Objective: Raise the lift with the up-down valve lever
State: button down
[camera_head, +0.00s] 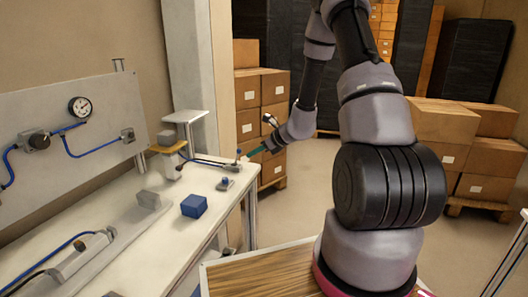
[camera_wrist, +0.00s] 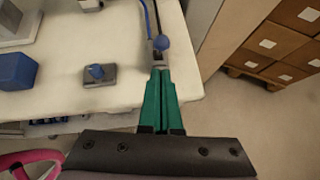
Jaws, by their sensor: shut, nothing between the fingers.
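A small grey valve with a blue ball-knobbed lever (camera_wrist: 161,43) sits near the edge of the workbench, with a hose running to it. In the head view the valve (camera_head: 238,160) is at the bench's right edge. My gripper (camera_wrist: 160,72) has green fingers shut together, empty, with the tips right at the valve just below the knob. I cannot tell whether they touch it. In the head view my gripper (camera_head: 249,154) reaches in from the right.
A second small grey block with a blue knob (camera_wrist: 98,73) lies left of my fingers. A blue cube (camera_head: 194,206) and a grey block (camera_head: 148,200) sit farther left on the bench (camera_head: 160,245). Stacked cartons (camera_head: 262,125) stand beyond the bench.

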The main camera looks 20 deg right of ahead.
jog(key=shift+w+a+r, duration=0.2)
jog(key=shift+w+a, duration=0.6)
jog(key=shift+r, duration=0.1)
